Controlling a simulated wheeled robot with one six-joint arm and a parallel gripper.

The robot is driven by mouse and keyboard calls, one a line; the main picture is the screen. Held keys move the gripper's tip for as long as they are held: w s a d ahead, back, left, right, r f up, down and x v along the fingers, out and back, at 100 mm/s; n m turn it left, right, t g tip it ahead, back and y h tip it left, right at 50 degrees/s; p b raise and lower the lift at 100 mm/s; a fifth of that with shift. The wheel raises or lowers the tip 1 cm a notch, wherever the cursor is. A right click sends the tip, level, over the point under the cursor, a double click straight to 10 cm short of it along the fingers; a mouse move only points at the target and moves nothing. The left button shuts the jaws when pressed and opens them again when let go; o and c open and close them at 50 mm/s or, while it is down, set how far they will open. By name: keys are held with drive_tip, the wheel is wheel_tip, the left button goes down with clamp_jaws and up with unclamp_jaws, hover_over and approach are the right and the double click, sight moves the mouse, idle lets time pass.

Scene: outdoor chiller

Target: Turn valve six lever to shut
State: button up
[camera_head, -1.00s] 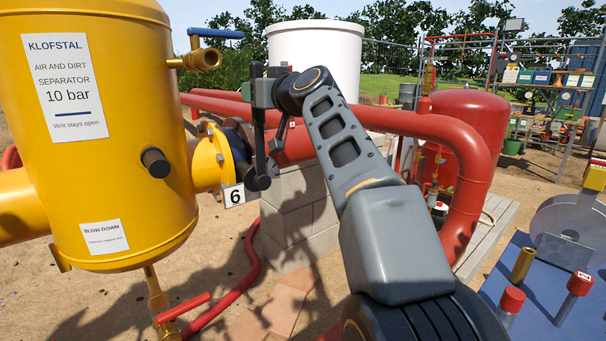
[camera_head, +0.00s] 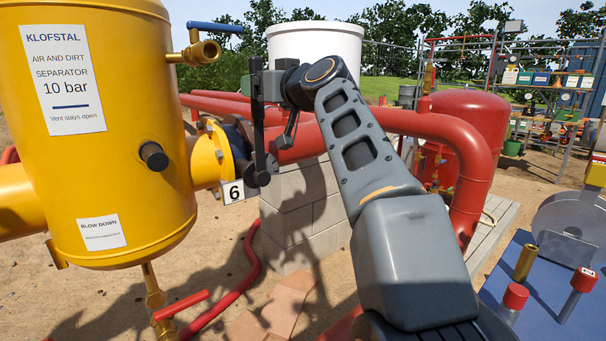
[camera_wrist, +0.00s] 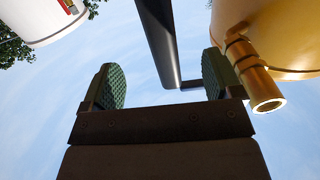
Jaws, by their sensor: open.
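The valve six lever (camera_head: 259,135) is a long dark bar standing nearly upright from the valve. The valve sits on the pipe right of the yellow separator, above the white number 6 tag (camera_head: 232,192). My gripper (camera_head: 254,87) is at the lever's upper part. In the wrist view my gripper (camera_wrist: 168,82) is open, with green padded fingers wide apart. The dark lever (camera_wrist: 158,35) runs down from the top edge into the space between them, apparently clear of both pads. How deep it lies between the fingers I cannot tell.
The yellow separator (camera_head: 110,150) stands close on the left. Its brass vent pipe with a blue handle (camera_head: 215,27) is near my gripper and shows in the wrist view (camera_wrist: 262,95). Red pipes (camera_head: 410,125) run behind. A red-handled valve (camera_head: 180,306) is below.

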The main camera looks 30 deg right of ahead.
drive_tip(key=shift+s+d+b, duration=0.2)
drive_tip(key=shift+s+b, duration=0.25)
drive_tip(key=shift+s, duration=0.6)
drive_tip(key=shift+s+d+b, duration=0.2)
drive_tip(key=shift+s+b, duration=0.2)
drive_tip(key=shift+s, duration=0.6)
